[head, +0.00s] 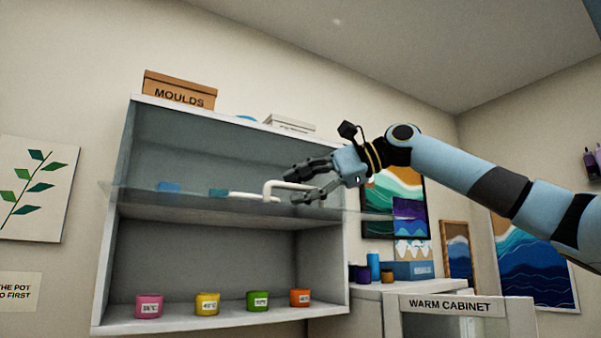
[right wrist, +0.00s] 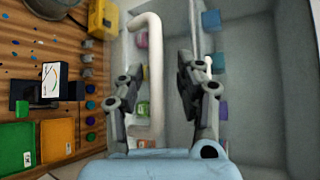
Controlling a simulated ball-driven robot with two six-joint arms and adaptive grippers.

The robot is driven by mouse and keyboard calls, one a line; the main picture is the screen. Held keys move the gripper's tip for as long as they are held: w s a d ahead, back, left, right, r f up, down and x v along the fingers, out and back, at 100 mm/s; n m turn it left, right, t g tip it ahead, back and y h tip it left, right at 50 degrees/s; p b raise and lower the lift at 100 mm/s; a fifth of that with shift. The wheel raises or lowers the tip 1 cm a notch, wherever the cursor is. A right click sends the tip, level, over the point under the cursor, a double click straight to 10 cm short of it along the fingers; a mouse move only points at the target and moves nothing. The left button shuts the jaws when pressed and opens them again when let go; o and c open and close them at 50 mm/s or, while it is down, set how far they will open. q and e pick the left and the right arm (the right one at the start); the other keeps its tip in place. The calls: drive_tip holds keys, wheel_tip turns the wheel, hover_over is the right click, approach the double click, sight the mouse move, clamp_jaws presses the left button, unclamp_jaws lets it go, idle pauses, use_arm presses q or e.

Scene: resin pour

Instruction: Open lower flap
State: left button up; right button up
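The wall cabinet (head: 225,225) has two open-looking compartments. A clear flap (head: 150,199) sticks out near the middle shelf, roughly level. Its white bar handle (head: 290,184) shows beside my right gripper (head: 292,187). In the right wrist view the handle (right wrist: 154,60) runs between the two spread fingers of the right gripper (right wrist: 160,68), closer to the left finger. The fingers look apart and not clamped on it; contact is hard to tell. My left gripper is not in view.
Pink (head: 149,306), yellow (head: 207,304), green (head: 257,301) and orange (head: 300,298) pots stand on the lower shelf. A MOULDS box (head: 180,90) sits on top. The warm cabinet (head: 452,306) stands at right.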

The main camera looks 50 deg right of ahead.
drive_tip(key=shift+s+r, duration=0.15)
drive_tip(key=shift+r, duration=0.5)
drive_tip(key=o, duration=0.7)
drive_tip(key=r, duration=0.7)
drive_tip(key=shift+w+r, duration=0.25)
drive_tip(key=shift+w, duration=0.15)
drive_tip(key=shift+c, duration=0.2)
drive_tip(key=shift+s+r, duration=0.25)
drive_tip(key=shift+r, duration=0.15)
drive_tip(key=c, duration=0.7)
drive_tip(key=shift+o, duration=0.2)
drive_tip(key=shift+s+a+r, duration=0.1)
drive_tip(key=shift+s+r, duration=0.1)
drive_tip(key=shift+r, duration=0.1)
drive_tip(key=shift+w+f, duration=0.15)
drive_tip(key=shift+w, duration=0.1)
drive_tip(key=shift+s, duration=0.1)
